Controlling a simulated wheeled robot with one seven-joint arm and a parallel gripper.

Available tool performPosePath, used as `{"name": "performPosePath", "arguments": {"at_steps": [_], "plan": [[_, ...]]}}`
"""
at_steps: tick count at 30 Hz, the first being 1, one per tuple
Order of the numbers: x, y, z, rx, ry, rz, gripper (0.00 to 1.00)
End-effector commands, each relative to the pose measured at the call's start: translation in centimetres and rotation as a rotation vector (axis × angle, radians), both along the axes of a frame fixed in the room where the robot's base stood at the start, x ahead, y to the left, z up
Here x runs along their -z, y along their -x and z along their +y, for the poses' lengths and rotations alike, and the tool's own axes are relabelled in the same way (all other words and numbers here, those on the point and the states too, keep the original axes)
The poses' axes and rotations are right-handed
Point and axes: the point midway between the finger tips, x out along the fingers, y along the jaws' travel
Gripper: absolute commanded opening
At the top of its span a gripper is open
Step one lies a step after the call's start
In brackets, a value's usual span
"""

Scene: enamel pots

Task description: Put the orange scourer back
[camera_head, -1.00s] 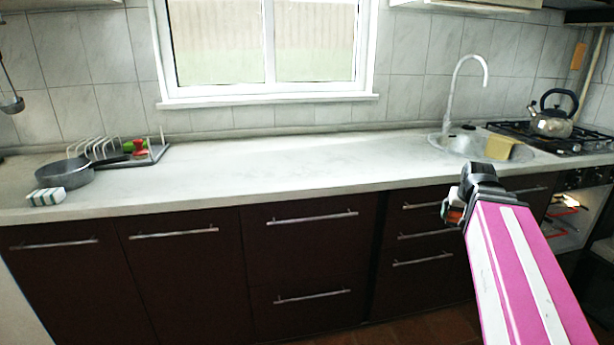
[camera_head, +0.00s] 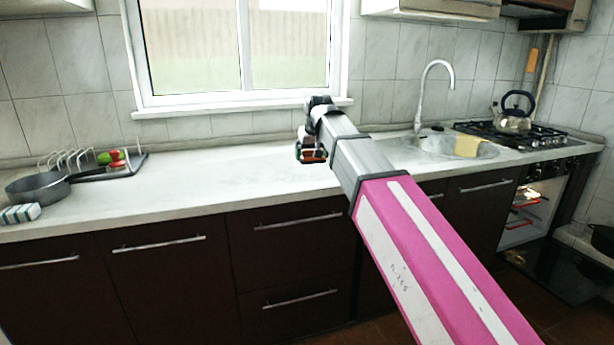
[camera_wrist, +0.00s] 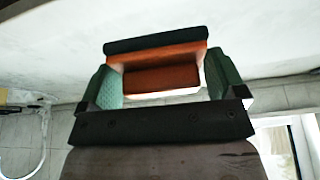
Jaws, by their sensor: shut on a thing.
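My gripper (camera_head: 312,158) is over the middle of the counter, in front of the window. In the wrist view my gripper (camera_wrist: 162,85) is shut on the orange scourer (camera_wrist: 160,78), which has an orange body and a dark layer along one side. The scourer sits between the two green-faced fingers. In the head view only a small orange part of the scourer (camera_head: 314,155) shows under the dark gripper. The scourer appears held above the counter (camera_head: 230,178); the exact height is hard to tell.
A pan (camera_head: 38,186), a striped block (camera_head: 20,214) and a rack with red and green items (camera_head: 112,158) are at the counter's left. A sink with a yellow thing (camera_head: 467,146), a tap (camera_head: 420,95) and a kettle (camera_head: 513,118) are at the right. The counter's middle is clear.

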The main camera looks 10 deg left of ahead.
Motion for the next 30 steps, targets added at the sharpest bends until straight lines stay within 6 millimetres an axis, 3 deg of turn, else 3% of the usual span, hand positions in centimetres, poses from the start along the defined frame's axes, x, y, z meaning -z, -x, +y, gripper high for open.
{"name": "performPosePath", "arguments": {"at_steps": [3,8,21,30], "plan": [[-1.2,0.6,2.5,-0.028,-0.001,-0.001,0.67],[-1.4,0.4,3.6,-0.043,-0.001,0.0,0.67],[3.5,-7.9,4.1,-0.041,-0.001,0.001,0.67],[5.3,-10.7,4.2,-0.043,-0.001,0.0,0.67]]}}
